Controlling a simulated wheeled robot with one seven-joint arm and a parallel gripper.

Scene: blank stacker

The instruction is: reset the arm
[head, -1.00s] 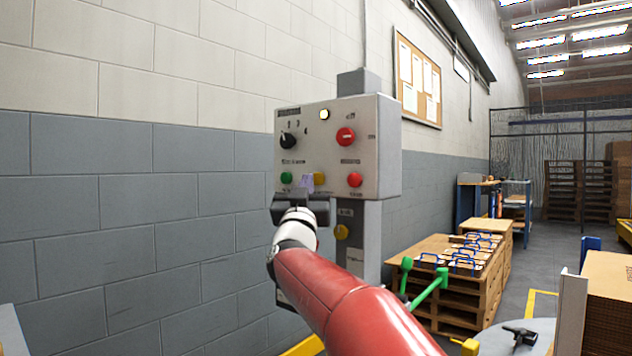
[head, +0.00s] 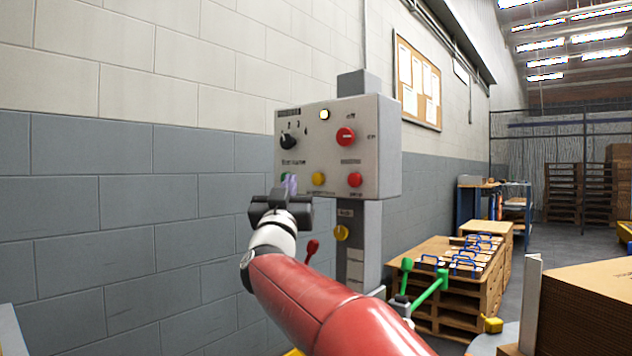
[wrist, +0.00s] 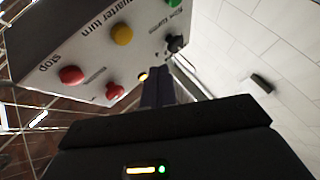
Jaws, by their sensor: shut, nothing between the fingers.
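My gripper (head: 289,184) is shut and empty in front of the lower left of a grey control box (head: 325,150). Its fingertips partly cover the green button (head: 284,178); whether they touch it I cannot tell. The yellow button (head: 319,178) and lower red button (head: 355,180) are uncovered. In the wrist view the closed fingers (wrist: 158,85) point toward the box's face, beside the yellow button (wrist: 121,34); the tip contact is unclear.
A grey post (head: 364,245) carries the box by a block wall (head: 180,190). A lever with a red knob (head: 312,246) stands just below my gripper. Right are pallets with blue-handled boards (head: 470,250), green-knobbed levers (head: 430,292) and a cardboard stack (head: 590,305).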

